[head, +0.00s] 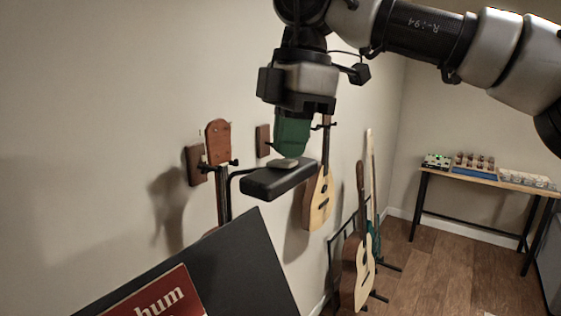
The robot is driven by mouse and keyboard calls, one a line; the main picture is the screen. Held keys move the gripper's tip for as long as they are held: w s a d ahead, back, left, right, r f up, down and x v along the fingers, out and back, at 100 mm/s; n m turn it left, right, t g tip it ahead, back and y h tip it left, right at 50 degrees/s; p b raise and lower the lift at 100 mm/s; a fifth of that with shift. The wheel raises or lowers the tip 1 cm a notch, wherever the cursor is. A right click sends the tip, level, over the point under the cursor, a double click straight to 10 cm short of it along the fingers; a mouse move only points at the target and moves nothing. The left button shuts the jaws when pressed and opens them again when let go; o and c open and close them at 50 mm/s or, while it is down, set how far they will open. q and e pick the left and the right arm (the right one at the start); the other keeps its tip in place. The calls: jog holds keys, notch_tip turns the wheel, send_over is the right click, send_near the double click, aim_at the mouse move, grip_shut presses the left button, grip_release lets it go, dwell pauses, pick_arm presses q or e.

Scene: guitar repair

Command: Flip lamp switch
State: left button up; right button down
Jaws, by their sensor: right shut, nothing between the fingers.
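The lamp (262,186) has a black bar-shaped head on a thin bent black arm, left of the middle of the head view. A small grey piece, which looks like its switch (284,164), sits on top of the lamp head. My right gripper (290,154) points down from above with its green fingers shut and empty. The fingertips are right over the grey piece; I cannot tell whether they touch it. The fingers partly cover the back of the piece. My left gripper is not in view.
A dark stand panel (235,255) with a red book (160,298) is below the lamp. Stringed instruments hang on the wall behind, and a guitar (357,265) stands on the floor. A table (480,180) with small boxes is at the far right.

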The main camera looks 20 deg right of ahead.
aim_at(290, 161)
jog(key=shift+f+b, duration=0.35)
jog(key=shift+f, duration=0.05)
jog(key=shift+r, duration=0.15)
notch_tip(290, 161, up, 5)
jog(key=p, duration=0.4)
jog(key=shift+r+p, duration=0.35)
jog(key=shift+r, duration=0.55)
